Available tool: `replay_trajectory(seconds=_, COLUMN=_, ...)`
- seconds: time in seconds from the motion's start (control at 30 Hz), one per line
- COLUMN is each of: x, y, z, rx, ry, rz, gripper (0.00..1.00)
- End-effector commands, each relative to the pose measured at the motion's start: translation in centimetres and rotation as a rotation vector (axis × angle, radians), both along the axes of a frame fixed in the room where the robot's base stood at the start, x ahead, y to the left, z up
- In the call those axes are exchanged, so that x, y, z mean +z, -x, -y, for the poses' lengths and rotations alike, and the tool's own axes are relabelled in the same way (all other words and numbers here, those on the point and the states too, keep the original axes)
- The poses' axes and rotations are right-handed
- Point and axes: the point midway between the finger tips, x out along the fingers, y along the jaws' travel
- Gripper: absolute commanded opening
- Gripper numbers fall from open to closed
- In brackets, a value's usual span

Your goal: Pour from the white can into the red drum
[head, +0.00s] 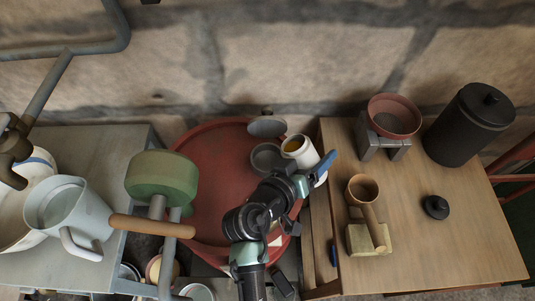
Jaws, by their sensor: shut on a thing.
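The white can (308,158) is at the right edge of the red drum, with its open mouth and an amber-yellow content showing. My gripper (304,181) is shut on the can from the near side, and my arm and a blue part hide some of the can's lower body. The red drum (215,185) is a large, wide, round red body in the middle, with a broad red top. The can appears above or just beside the drum's right rim; its height and exact tilt are hard to tell. No stream is visible.
A grey round opening (266,158) with a raised grey lid (267,127) shows on the drum's top. The wooden table (435,235) at right holds a black canister (468,128), a red bowl (393,117) and a wooden ladle (364,190).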

Motion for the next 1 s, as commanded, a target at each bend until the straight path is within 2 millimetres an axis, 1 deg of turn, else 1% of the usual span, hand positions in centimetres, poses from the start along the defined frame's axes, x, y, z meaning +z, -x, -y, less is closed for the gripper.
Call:
replay_trajectory(seconds=0.5, x=-0.19, y=-0.24, z=-0.34, rx=0.0, ry=0.061, rz=-0.032, gripper=0.0)
replay_trajectory(seconds=1.0, x=0.36, y=-0.18, z=-0.26, rx=-0.001, ry=0.12, rz=-0.067, gripper=0.0)
